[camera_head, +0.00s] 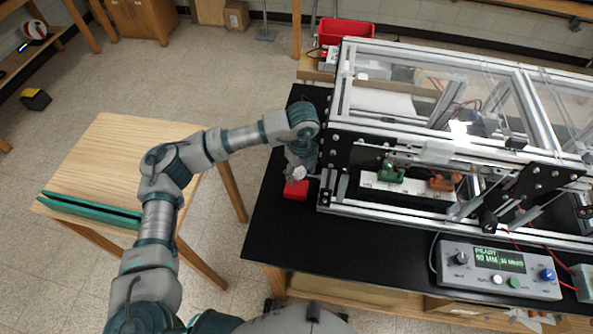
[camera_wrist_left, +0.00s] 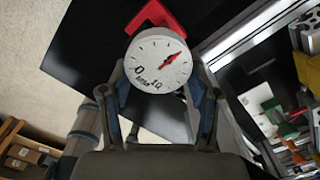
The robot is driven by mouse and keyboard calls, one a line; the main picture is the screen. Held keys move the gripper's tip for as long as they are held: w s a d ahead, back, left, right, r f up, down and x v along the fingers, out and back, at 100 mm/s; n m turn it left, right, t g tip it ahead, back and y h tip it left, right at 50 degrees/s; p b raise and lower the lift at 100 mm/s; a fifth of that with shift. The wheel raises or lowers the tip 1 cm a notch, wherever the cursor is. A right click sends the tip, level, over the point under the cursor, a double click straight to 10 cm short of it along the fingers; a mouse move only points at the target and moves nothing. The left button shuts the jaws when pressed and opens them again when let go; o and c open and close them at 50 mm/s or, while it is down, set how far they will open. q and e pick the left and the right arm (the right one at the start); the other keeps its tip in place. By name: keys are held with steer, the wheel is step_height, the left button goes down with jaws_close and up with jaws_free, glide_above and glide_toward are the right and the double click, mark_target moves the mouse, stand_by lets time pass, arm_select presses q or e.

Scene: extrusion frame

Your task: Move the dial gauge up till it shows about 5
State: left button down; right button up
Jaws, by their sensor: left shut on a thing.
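My left gripper (camera_wrist_left: 159,84) is shut on the gauge, with a finger at each side of the dial. In the head view the gripper (camera_head: 299,164) is at the left end of the extrusion frame (camera_head: 338,120), just above a red block (camera_head: 295,190). The gauge's face is not readable there. My right gripper is not in view.
The frame stands on a black table top (camera_head: 275,240), which has bare room at its left front. A control box with a green display (camera_head: 498,260) stands at the front. A wooden table (camera_head: 110,165) holds a green channel-shaped bar (camera_head: 90,208).

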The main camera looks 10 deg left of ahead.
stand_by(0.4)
arm_select(q)
steer(key=shift+c, duration=0.9)
jaws_free()
